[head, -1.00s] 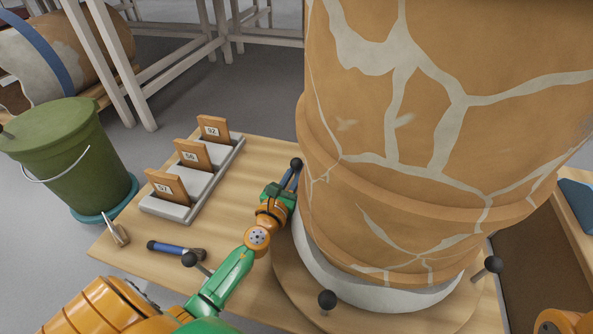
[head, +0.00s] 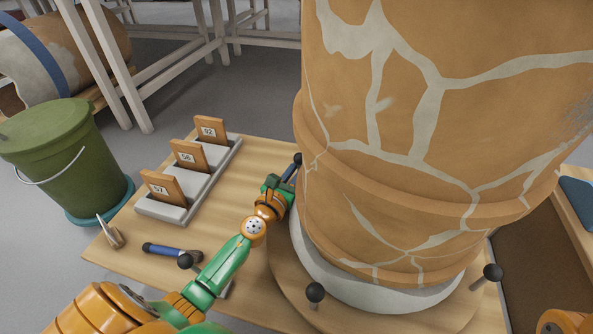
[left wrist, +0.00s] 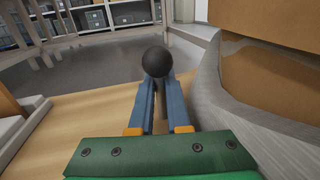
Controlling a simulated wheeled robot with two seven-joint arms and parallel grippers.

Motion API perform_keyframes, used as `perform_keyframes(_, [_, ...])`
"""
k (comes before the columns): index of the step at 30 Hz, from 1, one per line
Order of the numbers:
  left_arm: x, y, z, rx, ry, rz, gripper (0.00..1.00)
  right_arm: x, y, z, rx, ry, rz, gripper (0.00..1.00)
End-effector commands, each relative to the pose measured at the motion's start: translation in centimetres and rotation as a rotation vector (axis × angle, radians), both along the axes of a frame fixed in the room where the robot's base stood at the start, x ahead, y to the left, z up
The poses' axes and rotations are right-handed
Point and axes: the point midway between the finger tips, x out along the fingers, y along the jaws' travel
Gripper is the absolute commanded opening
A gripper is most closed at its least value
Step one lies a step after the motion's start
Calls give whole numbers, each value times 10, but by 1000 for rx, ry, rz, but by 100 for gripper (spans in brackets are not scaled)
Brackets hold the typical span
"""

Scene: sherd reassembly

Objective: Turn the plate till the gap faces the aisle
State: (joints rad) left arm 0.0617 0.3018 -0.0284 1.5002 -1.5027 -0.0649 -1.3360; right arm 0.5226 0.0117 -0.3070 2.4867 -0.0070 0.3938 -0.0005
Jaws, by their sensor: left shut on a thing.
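The round wooden plate (head: 365,318) lies on the table under a big orange jar (head: 410,150) with pale mended cracks. Black-balled posts stand up from the plate's rim, one at the front (head: 315,292) and one at the right (head: 492,272). My left gripper (head: 290,172) is at the jar's left side. In the left wrist view its blue fingers (left wrist: 160,110) are shut on a post just below its black ball (left wrist: 157,61). I cannot make out the gap in the jar. My right gripper is out of view.
A grey rack (head: 190,190) with numbered sherds stands left of the jar. A green bucket (head: 65,160) stands on the floor at left.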

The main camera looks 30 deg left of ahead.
Motion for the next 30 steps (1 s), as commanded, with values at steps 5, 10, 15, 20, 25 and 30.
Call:
perform_keyframes(5, [0,0,0,-1,2,0,34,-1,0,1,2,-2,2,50])
perform_keyframes(10, [0,0,0,-1,1,0,44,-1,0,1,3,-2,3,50])
perform_keyframes(15, [-1,0,0,-1,2,0,44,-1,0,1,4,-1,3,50])
perform_keyframes(20, [-20,-2,0,1,4,-1,44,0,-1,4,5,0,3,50])
perform_keyframes(25, [-50,-3,-1,0,4,-1,44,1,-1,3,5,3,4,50])
perform_keyframes(30, [-68,-4,-1,0,3,0,44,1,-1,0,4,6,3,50])
